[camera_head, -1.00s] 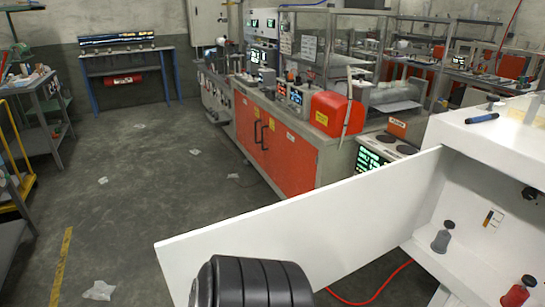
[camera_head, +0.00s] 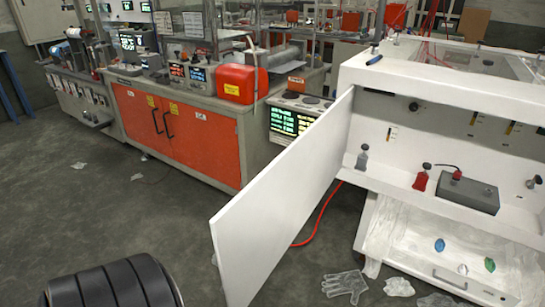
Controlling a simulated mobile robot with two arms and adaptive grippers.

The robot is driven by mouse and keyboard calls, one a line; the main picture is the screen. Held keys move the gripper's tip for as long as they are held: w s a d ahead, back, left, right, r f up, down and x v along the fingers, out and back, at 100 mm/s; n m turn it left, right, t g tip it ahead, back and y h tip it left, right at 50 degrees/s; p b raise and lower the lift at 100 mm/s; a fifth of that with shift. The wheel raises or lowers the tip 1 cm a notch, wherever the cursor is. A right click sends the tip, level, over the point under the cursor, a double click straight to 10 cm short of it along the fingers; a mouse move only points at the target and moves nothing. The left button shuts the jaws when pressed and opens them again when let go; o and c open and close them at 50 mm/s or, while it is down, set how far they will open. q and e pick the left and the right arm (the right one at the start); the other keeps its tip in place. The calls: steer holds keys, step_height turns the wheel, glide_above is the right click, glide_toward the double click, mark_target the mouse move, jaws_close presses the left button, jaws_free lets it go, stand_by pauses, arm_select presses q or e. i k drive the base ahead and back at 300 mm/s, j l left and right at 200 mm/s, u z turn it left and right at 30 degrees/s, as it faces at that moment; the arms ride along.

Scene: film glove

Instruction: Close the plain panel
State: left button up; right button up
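The plain white panel (camera_head: 280,205) is a flat door standing open. Its hinged edge meets the left side of the white cabinet (camera_head: 455,77), and its free edge points toward the lower middle of the view. A black ribbed part of my own arm (camera_head: 115,285) shows at the bottom left, apart from the panel. Neither gripper shows in the head view.
A drawer (camera_head: 440,260) lined with clear film is below. A glove (camera_head: 345,286) and a red hose (camera_head: 322,215) lie on the floor. An orange-doored bench (camera_head: 195,140) stands behind.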

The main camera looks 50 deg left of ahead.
mark_target(251, 233)
steer(key=k+j, duration=0.1)
steer(key=j, duration=0.35)
steer(key=k+j, duration=0.1)
steer(key=j, duration=0.3)
steer(key=k+j, duration=0.1)
steer(key=j, duration=0.35)
steer(key=i+j, duration=0.1)
steer(key=j, duration=0.4)
steer(key=i+j, duration=0.1)
steer(key=j, duration=0.45)
